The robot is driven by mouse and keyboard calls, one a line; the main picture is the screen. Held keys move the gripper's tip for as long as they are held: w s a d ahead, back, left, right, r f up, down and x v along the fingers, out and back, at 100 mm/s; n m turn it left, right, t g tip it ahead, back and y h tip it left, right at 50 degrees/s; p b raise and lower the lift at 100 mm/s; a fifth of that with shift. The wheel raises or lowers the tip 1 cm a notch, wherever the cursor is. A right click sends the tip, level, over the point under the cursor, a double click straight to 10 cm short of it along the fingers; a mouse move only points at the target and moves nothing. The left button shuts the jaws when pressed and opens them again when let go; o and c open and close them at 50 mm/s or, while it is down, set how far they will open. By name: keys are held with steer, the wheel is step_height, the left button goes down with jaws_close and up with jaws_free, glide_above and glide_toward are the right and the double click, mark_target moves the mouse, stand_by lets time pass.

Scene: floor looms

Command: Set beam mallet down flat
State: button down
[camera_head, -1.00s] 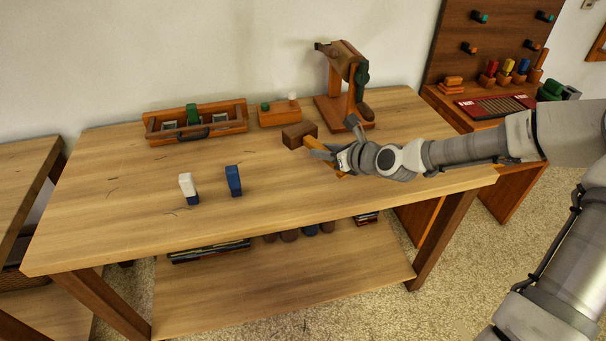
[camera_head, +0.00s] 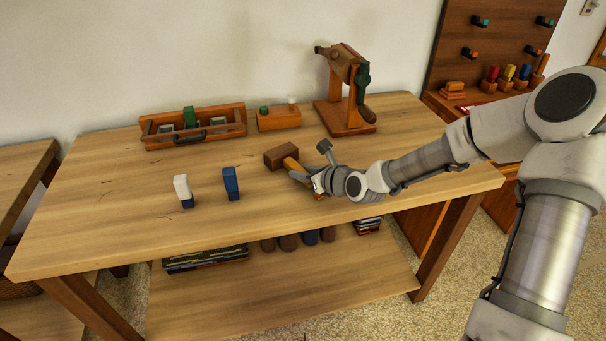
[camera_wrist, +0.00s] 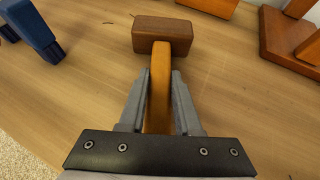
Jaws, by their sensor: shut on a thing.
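The beam mallet has a dark brown block head (camera_head: 281,155) and a lighter orange-brown handle (camera_head: 292,165). In the wrist view the head (camera_wrist: 162,35) lies crosswise at the top, with the handle (camera_wrist: 160,85) running down from it. My gripper (camera_head: 304,177) is shut on the handle; in the wrist view its two grey fingers (camera_wrist: 160,100) flank the handle. The mallet is over the right-middle part of the wooden table (camera_head: 130,225), low and close to the top. I cannot tell whether it touches the table. The handle's far end is hidden by my gripper.
A white and blue block (camera_head: 183,190) and a blue block (camera_head: 231,183) stand left of the mallet. Behind are a wooden tray (camera_head: 160,143), a small wooden block holder (camera_head: 279,119) and a wooden winder stand (camera_head: 347,125). The table's front middle is clear.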

steer(key=c, duration=0.6)
jaws_free()
steer(key=shift+f, duration=0.1)
steer(key=shift+r, duration=0.2)
steer(key=shift+s+d+r, duration=0.15)
steer(key=shift+s+d, duration=0.1)
steer(key=p+v, duration=0.4)
steer(key=v, duration=0.6)
steer(key=shift+s+d+r+p, duration=0.25)
steer(key=shift+s+d+p, duration=0.05)
steer(key=shift+s, duration=0.2)
